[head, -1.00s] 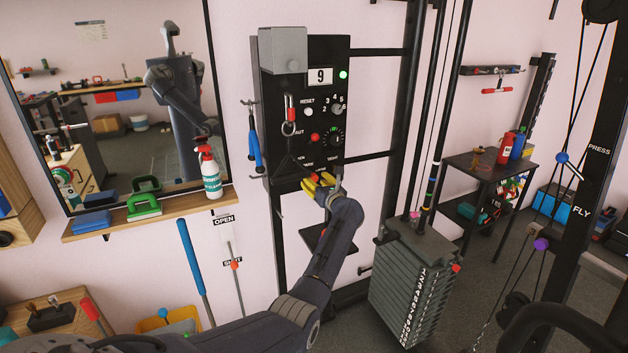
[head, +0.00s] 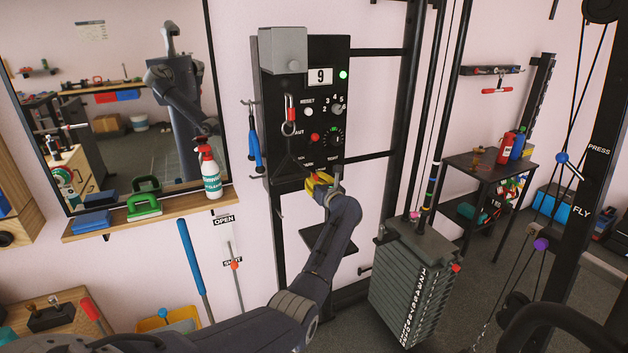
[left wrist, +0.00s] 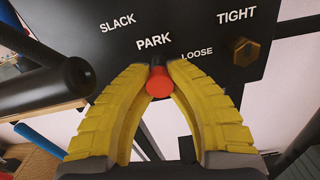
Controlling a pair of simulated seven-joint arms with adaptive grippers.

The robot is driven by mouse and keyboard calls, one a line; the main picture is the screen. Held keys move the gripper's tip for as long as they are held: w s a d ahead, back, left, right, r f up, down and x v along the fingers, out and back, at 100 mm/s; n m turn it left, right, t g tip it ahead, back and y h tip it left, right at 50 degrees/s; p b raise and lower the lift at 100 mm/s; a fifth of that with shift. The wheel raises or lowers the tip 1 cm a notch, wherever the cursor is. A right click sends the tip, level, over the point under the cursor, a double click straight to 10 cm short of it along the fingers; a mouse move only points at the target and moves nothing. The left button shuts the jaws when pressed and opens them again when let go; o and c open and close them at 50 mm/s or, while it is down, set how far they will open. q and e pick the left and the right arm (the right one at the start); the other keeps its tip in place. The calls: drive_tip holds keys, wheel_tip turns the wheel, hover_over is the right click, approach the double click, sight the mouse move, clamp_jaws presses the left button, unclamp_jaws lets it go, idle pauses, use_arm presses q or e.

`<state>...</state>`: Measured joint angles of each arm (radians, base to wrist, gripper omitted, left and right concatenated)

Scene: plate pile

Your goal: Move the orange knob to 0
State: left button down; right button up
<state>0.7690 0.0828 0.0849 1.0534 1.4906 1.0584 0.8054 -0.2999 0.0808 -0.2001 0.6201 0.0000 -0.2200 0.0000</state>
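My left gripper (head: 320,181) has yellow fingers and is at the lower edge of the black panel (head: 340,100). In the left wrist view its fingertips (left wrist: 160,72) close on both sides of a red-orange knob (left wrist: 159,86), just below the word PARK. SLACK, LOOSE and TIGHT are also printed there. Another orange-red knob (head: 235,265) sits on a slider rod between OPEN and SHUT signs, low on the wall. I cannot read a 0 mark in either view. My right gripper is not in view.
The panel carries a display reading 9, a numbered dial (head: 337,109), a red button (head: 315,137) and a green light (head: 343,75). A brass hex bolt (left wrist: 243,51) is right of the gripper. A weight stack (head: 412,285) stands right of the arm. A shelf (head: 165,208) holds a spray bottle.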

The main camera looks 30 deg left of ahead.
use_arm(q)
drive_tip(key=shift+f, duration=0.1)
drive_tip(key=shift+v, duration=1.3)
drive_tip(key=c, duration=1.1)
unclamp_jaws()
drive_tip(key=v, duration=1.2)
